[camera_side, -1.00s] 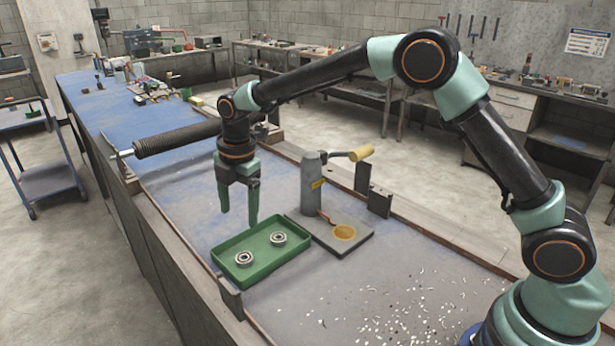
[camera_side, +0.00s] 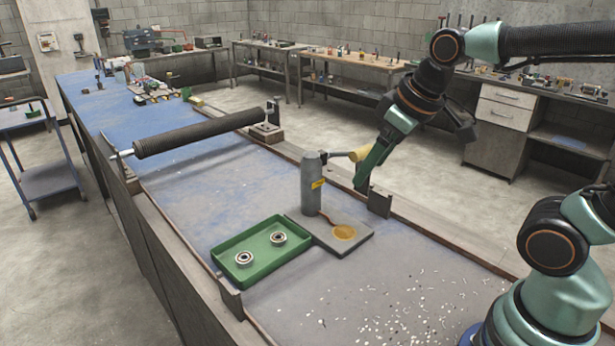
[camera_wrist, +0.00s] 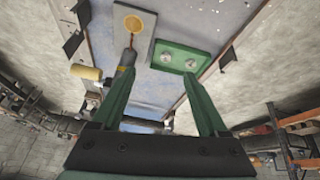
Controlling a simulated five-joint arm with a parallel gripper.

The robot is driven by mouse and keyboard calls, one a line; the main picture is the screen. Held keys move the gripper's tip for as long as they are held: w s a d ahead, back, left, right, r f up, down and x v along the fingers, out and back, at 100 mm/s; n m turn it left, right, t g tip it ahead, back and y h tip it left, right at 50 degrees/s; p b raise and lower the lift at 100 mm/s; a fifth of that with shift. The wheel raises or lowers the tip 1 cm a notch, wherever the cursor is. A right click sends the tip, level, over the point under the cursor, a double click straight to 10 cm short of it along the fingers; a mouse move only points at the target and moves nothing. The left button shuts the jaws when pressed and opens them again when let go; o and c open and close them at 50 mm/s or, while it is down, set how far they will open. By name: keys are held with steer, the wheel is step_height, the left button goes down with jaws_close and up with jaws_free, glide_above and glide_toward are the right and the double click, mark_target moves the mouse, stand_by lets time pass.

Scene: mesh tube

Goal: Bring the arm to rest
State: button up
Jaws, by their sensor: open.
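My gripper (camera_side: 364,178) is raised above the far right edge of the bench, tilted down to the left, beyond the grey press and its yellow handle. In the wrist view my gripper (camera_wrist: 157,76) shows two green fingers spread apart with nothing between them. The black mesh tube (camera_side: 200,132) lies across the bench, supported near both ends, well to the left of my gripper. The green tray (camera_side: 285,257) holds two bearing rings (camera_side: 244,258) and also shows in the wrist view (camera_wrist: 207,55).
The grey press (camera_side: 311,185) with its yellow handle (camera_side: 359,154) stands close to my gripper, on a plate with an orange disc (camera_side: 344,232). Small white chips (camera_side: 400,310) lie scattered at the front right. The blue bench top (camera_side: 190,185) between tube and tray is clear.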

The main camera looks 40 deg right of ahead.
steer(key=shift+s+d+f+m, duration=0.25)
steer(key=shift+s+f+m, duration=0.05)
steer(key=shift+s+m, duration=0.3)
steer(key=shift+s+d+f+m, duration=0.2)
steer(key=shift+s+f+m, duration=0.05)
steer(key=shift+s+m, duration=0.3)
stand_by(0.5)
